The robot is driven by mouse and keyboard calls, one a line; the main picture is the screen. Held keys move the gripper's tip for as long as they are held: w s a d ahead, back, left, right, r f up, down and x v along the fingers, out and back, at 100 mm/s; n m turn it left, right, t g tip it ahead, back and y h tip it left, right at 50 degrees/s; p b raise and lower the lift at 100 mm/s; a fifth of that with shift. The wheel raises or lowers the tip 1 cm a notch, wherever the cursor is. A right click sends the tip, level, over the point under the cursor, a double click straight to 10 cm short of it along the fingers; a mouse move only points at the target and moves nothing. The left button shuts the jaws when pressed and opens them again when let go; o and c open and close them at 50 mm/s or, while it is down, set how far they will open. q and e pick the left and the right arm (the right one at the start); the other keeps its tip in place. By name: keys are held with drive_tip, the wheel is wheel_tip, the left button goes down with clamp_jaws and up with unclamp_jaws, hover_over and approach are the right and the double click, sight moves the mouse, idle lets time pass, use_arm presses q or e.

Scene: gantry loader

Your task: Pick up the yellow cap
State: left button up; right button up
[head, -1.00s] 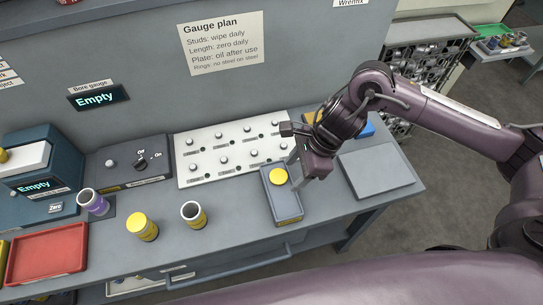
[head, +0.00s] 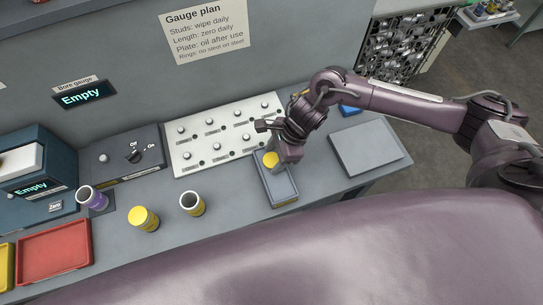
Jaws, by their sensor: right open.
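The yellow cap (head: 270,160) lies at the back end of a small blue-grey tray (head: 281,189) on the bench. My right gripper (head: 273,147) is open, with its jaws close above and beside the cap. Part of the cap's right side is hidden by a jaw, and I cannot tell whether they touch. My left gripper is not in view.
A yellow-topped cylinder (head: 143,218), an open yellow-banded cup (head: 192,204) and a purple-banded cup (head: 92,198) stand to the left. The white stud board (head: 212,158) is behind the tray. A flat grey plate (head: 367,148) lies right. A red tray (head: 55,252) is far left.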

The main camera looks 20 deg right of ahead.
drive_tip(key=shift+c, duration=0.2)
drive_tip(key=c, duration=0.7)
wheel_tip(320, 180, up, 12)
drive_tip(key=b, duration=0.4)
wheel_tip(320, 180, up, 6)
drive_tip(key=r+p, duration=0.1)
hover_over(275, 159)
drive_tip(key=shift+a+r, duration=0.1)
drive_tip(key=shift+r, duration=0.4)
